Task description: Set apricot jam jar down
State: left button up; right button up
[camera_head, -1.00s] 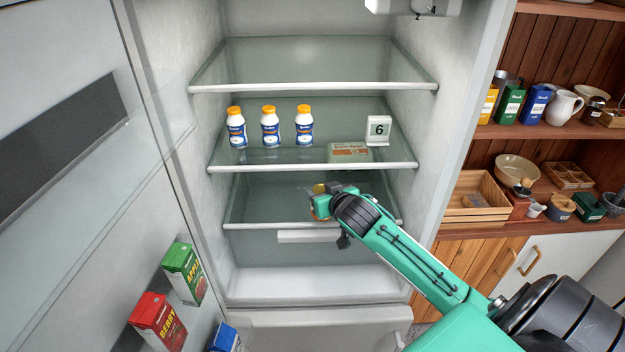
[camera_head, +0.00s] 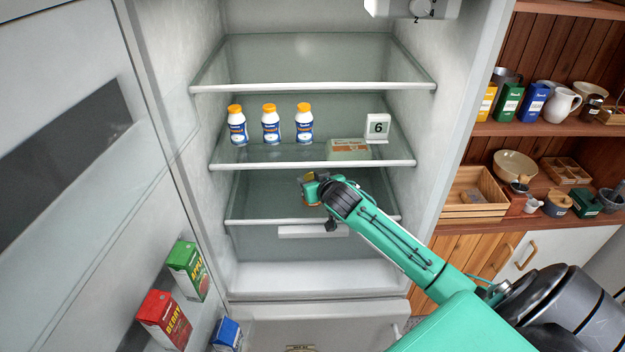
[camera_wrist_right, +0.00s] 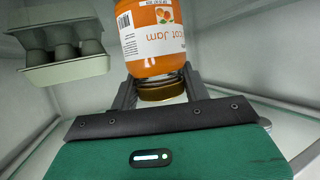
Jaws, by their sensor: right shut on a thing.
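My right gripper (camera_head: 311,189) is inside the fridge, above the lower glass shelf (camera_head: 260,219) and below the middle one. It is shut on the apricot jam jar, an orange jar (camera_wrist_right: 150,32) with a white label and gold lid (camera_wrist_right: 162,90). In the right wrist view the fingers (camera_wrist_right: 158,92) close around the lid end, and the label text is upside down. In the head view the gripper mostly hides the jar; a yellowish lid part (camera_head: 308,177) shows above it. I cannot tell whether the jar touches the shelf. My left gripper is not in view.
The middle shelf (camera_head: 240,164) holds three white-and-blue bottles (camera_head: 271,125) with orange caps, an egg carton (camera_head: 348,150) and a "6" sign (camera_head: 377,128). The visible lower shelf is otherwise clear. Cartons (camera_head: 165,318) stand in the open door at left.

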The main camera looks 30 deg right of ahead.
jog(key=o, duration=1.3)
jog(key=shift+f, duration=0.1)
jog(key=shift+s, duration=0.25)
jog(key=v, duration=0.4)
jog(key=b+v, duration=0.1)
jog(key=v, duration=0.6)
jog(key=shift+s+r+b, duration=0.15)
jog(key=shift+r+b, duration=0.25)
